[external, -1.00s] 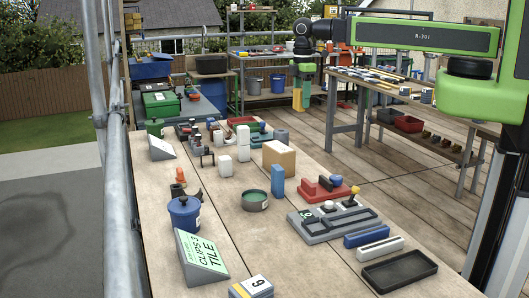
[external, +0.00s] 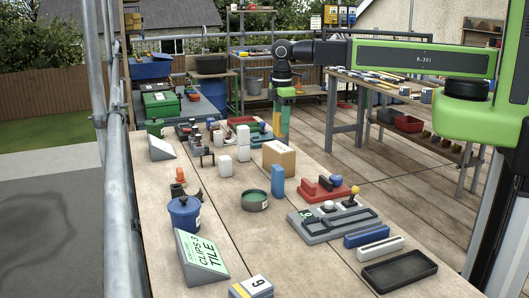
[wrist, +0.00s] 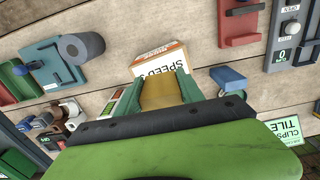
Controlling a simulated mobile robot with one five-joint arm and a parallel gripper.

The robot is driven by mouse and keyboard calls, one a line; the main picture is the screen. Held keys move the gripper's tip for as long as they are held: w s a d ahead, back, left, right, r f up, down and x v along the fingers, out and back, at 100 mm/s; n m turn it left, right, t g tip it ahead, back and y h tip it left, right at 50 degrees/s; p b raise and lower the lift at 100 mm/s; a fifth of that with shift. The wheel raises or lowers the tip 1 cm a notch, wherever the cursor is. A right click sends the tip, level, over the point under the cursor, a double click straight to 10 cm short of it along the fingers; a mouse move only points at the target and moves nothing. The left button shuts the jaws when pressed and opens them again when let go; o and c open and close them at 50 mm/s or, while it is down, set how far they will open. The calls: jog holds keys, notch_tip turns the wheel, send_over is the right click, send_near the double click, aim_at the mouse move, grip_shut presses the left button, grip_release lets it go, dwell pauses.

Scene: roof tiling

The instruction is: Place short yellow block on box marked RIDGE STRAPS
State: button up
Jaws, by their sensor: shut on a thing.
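My gripper (external: 281,113) is above the far right part of the bench, behind the cardboard box (external: 279,158) in the external view. Its green fingers are shut on a yellow block (external: 277,122), which also shows between the fingers in the wrist view (wrist: 160,95). The cardboard box shows just beyond the block in the wrist view (wrist: 150,61). Its white label there reads "SPEED S", partly covered by the gripper. I cannot make out a RIDGE STRAPS marking in either view.
A grey roll (wrist: 80,47) lies left of the box in the wrist view, and a blue block (wrist: 228,78) right of it. White blocks (external: 224,165), a round green tin (external: 255,200) and a red holder (external: 325,190) stand around the box. Bare bench lies between them.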

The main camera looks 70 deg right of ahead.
aim_at(281, 134)
notch_tip(281, 134, down, 4)
jog(key=b, duration=0.4)
jog(key=shift+f, duration=0.15)
jog(key=shift+r, duration=0.2)
jog(key=shift+f, duration=0.1)
jog(key=o, duration=1.3)
jog(key=shift+o, duration=0.2)
notch_tip(281, 134, up, 12)
jog(key=p, duration=1.2)
jog(key=shift+r, duration=0.2)
jog(key=s+d+m, duration=0.3)
jog(key=d+m, duration=0.2)
jog(key=d, duration=0.3)
jog(key=s+d+m, duration=0.3)
jog(key=d+m, duration=0.1)
jog(key=d, duration=0.3)
notch_tip(281, 134, down, 10)
jog(key=b, duration=0.9)
jog(key=shift+w+b, duration=0.2)
jog(key=shift+b, duration=0.15)
